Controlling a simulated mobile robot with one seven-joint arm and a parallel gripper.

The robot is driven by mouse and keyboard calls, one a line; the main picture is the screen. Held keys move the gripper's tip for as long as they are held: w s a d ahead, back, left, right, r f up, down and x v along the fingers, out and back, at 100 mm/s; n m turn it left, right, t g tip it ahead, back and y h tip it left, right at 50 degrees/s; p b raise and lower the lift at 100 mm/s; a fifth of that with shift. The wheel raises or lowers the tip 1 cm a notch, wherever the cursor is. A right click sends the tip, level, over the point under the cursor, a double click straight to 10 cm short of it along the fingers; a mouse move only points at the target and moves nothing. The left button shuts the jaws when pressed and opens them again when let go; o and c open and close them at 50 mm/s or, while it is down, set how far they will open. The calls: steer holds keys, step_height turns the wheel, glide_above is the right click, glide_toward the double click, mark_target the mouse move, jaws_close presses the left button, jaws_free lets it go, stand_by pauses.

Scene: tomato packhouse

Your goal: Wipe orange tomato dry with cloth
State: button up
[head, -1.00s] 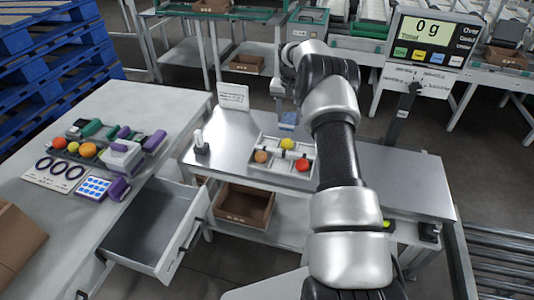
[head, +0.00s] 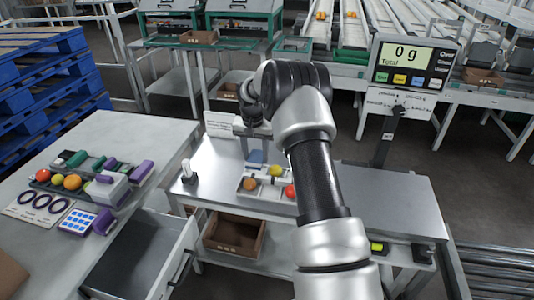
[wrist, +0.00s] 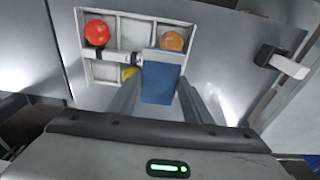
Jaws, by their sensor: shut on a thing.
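The orange tomato (head: 249,184) sits in a compartment of the white divided tray (head: 251,193); it also shows in the wrist view (wrist: 172,41). My gripper (wrist: 161,88) is shut on the blue cloth (wrist: 163,80), which hangs flat between the fingers at the tray's edge. In the wrist view the cloth's end lies just short of the orange tomato; whether they touch I cannot tell. In the head view the cloth (head: 256,157) is behind the tomato, and my arm hides most of the gripper.
A red tomato (wrist: 97,33) and a yellow tomato (wrist: 129,72), partly hidden, share the tray. A white sign (head: 219,124) and a small stand (head: 188,173) are nearby. A scale display (head: 412,65) reads 0 g. The steel table (head: 385,200) is clear at right.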

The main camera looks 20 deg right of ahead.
mark_target(249, 163)
steer(key=s+a, duration=0.1)
steer(key=a, duration=0.2)
steer(key=shift+s+f, duration=0.2)
steer(key=shift+s, duration=0.2)
steer(key=shift+s+a+f, duration=0.15)
steer(key=shift+a, duration=0.05)
steer(key=shift+f+b, duration=1.55)
steer(key=shift+f, duration=0.9)
steer(key=shift+w+d, duration=0.35)
steer(key=shift+w, duration=0.2)
steer(key=shift+f, duration=0.4)
steer(key=shift+s+a+f+b, duration=0.15)
steer(key=shift+s+a, duration=0.25)
steer(key=shift+s, duration=0.2)
steer(key=shift+s+a+r+b, duration=0.15)
steer(key=shift+s+a, duration=0.2)
steer(key=shift+s, duration=0.25)
steer(key=shift+f, duration=0.15)
